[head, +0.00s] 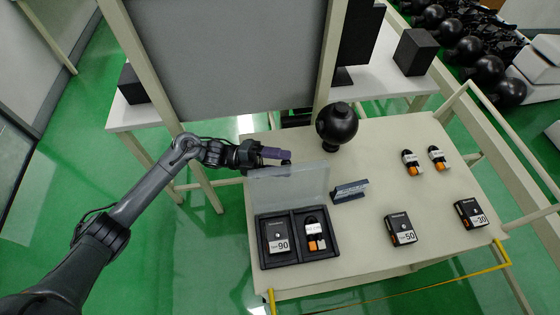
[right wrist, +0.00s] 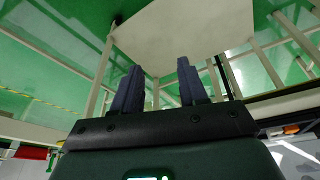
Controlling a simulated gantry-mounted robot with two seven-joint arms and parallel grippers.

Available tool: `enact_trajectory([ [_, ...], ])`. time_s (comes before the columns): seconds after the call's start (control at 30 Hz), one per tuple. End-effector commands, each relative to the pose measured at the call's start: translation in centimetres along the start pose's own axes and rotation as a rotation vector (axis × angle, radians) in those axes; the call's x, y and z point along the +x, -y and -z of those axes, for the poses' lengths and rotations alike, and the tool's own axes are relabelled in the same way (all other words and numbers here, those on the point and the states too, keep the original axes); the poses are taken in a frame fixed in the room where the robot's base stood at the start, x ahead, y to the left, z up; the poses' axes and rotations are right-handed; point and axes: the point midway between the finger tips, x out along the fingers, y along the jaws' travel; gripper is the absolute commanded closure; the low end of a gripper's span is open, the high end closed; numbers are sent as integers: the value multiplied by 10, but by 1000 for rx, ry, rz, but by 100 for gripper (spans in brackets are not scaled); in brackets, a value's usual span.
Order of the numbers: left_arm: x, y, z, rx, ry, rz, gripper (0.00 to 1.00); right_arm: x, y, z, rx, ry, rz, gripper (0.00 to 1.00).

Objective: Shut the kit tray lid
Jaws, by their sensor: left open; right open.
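The kit tray (head: 331,248) is a dark two-compartment case near the front left of the table. Its left compartment holds a black box (head: 279,236) marked 90, and its right one holds a black-and-orange item (head: 314,234). The clear lid (head: 288,192) stands raised along the tray's back edge. My left gripper (head: 276,157) is open behind the lid's upper edge, at its top middle; I cannot tell if it touches. My right gripper (right wrist: 157,88) shows only in the right wrist view, open and empty, away from the tray.
A black sphere (head: 337,124) stands at the back of the table. A dark block holder (head: 349,191) lies just right of the lid. Boxes marked 50 (head: 400,228) and 30 (head: 470,213) and two small black-and-orange items (head: 411,162) sit further right. The table middle is clear.

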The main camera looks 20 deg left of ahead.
Motion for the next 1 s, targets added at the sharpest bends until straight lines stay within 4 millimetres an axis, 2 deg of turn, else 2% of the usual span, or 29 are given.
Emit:
enact_trajectory([
  [0.1, 0, 0, 0, 0, 0, 0, 47, 0, 0, 0, 0, 0, 0, 57],
  [0.13, 0, 0, 0, 0, 0, 0, 50, 0, 0, 0, 0, 0, 0, 57],
  [0.47, 0, 0, 0, 0, 0, 0, 100, 0, 1, 0, 4, -1, 3, 57],
  [0.77, 0, 0, 0, 4, 0, -2, 100, 1, 2, 1, 10, -2, 8, 57],
  [1.0, 0, 5, -6, 63, 8, -23, 100, 11, 3, -2, 10, -4, 7, 57],
])
